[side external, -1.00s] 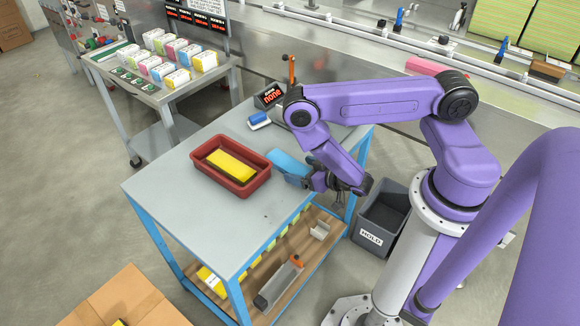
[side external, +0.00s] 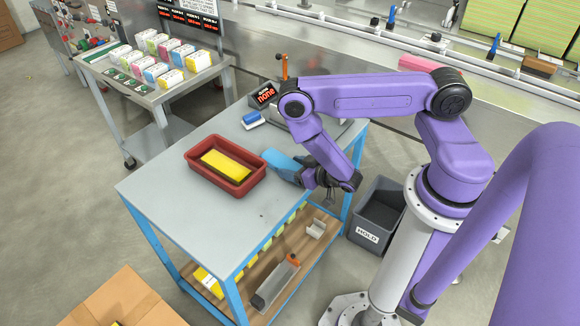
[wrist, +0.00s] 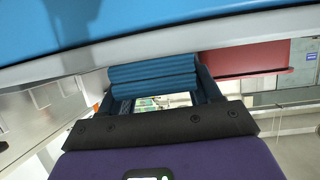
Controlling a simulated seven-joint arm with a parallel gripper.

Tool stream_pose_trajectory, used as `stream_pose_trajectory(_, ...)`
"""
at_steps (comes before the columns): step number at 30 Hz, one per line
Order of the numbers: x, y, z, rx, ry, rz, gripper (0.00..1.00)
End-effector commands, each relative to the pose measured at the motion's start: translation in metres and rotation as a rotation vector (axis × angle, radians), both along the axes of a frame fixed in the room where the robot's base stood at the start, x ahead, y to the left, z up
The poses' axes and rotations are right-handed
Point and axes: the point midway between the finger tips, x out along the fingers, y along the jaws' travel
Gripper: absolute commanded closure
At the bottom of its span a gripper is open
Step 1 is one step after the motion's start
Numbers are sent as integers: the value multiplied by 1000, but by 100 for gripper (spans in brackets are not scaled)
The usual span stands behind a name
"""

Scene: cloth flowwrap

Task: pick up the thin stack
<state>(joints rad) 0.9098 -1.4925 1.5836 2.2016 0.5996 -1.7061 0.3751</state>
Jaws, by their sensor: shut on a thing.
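A thin blue stack (side external: 283,162) lies at the table's right side, just right of the red tray. In the side view the wrist hides part of the grip. I cannot tell whether the stack is clear of the table top.
The red tray (side external: 190,158) holds a yellow pack (side external: 225,165). A blue-and-white item (side external: 252,119) and a small display (side external: 264,95) stand at the back. A grey HOLD bin (side external: 378,215) is on the floor at right. The table's front left (side external: 165,195) is clear.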

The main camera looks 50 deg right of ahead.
Motion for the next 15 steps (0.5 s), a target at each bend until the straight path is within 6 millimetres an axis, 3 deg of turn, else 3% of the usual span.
stream_pose_trajectory(7, 0, 0, 17, 1, 0, 0, 66)
stream_pose_trajectory(15, 1, 0, 62, 2, -2, -1, 66)
